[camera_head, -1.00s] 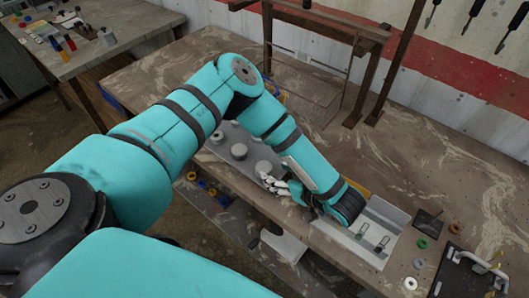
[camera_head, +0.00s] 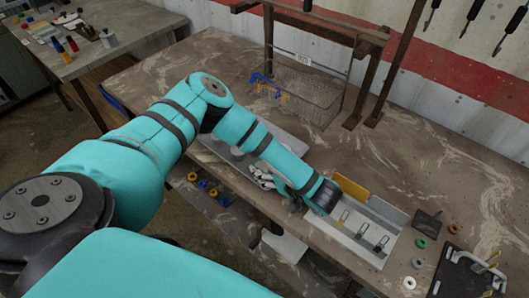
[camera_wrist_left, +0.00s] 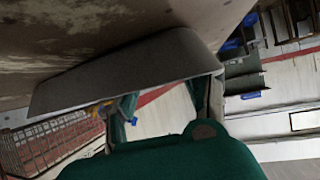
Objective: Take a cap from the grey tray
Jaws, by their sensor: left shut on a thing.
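The grey tray (camera_head: 288,139) lies near the front of the bench, partly behind my left forearm. A round grey cap (camera_head: 237,153) stands in it. My left gripper (camera_head: 262,178) is low at the tray's front right part, shut on what seems to be another cap, which its fingers largely hide. In the left wrist view, my left gripper's fingers (camera_wrist_left: 168,100) are beside a large grey sheet-like surface, probably the tray; no cap can be made out there. My right gripper is not in view.
A light box (camera_head: 383,211) with hook-like parts and a yellow piece (camera_head: 350,187) stands right of the gripper. A wire basket (camera_head: 305,95) stands behind under a frame. Small rings (camera_head: 421,243) and a dark fixture (camera_head: 465,275) lie at right. The bench's back right is clear.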

